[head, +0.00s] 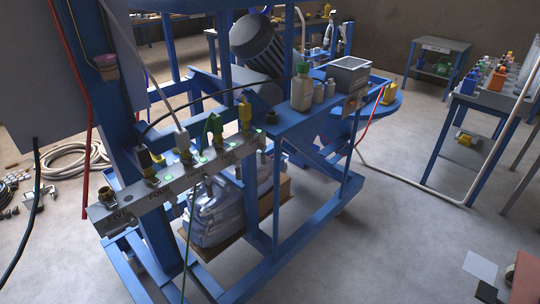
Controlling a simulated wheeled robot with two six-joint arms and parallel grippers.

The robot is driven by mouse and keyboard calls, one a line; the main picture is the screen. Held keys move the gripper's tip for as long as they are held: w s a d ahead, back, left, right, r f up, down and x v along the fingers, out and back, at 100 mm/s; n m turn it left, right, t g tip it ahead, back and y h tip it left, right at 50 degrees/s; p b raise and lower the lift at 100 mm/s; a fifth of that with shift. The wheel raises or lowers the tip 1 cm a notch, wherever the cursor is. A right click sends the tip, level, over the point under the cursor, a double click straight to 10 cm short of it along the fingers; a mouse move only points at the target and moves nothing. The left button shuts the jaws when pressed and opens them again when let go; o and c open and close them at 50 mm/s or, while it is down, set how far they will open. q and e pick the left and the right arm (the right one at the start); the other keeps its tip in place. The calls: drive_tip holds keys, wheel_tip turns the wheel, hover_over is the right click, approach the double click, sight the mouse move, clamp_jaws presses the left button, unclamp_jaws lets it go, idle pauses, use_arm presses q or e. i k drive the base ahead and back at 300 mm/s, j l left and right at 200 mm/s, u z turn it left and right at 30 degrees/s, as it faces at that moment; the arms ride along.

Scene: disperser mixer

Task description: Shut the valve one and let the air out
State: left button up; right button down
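Small green marks show beside several fittings. Neither gripper shows in the head view.
A green-capped bottle (301,88) and a grey box (348,73) stand on the blue shelf right of the manifold. A wrapped bag (214,212) sits below it. Hoses (75,160) lie on the floor at left. Open floor (400,230) lies at right.

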sight(261, 146)
drive_tip(key=i+j+u, duration=0.2)
drive_tip(key=i, duration=0.8)
drive_tip(key=l, duration=0.1)
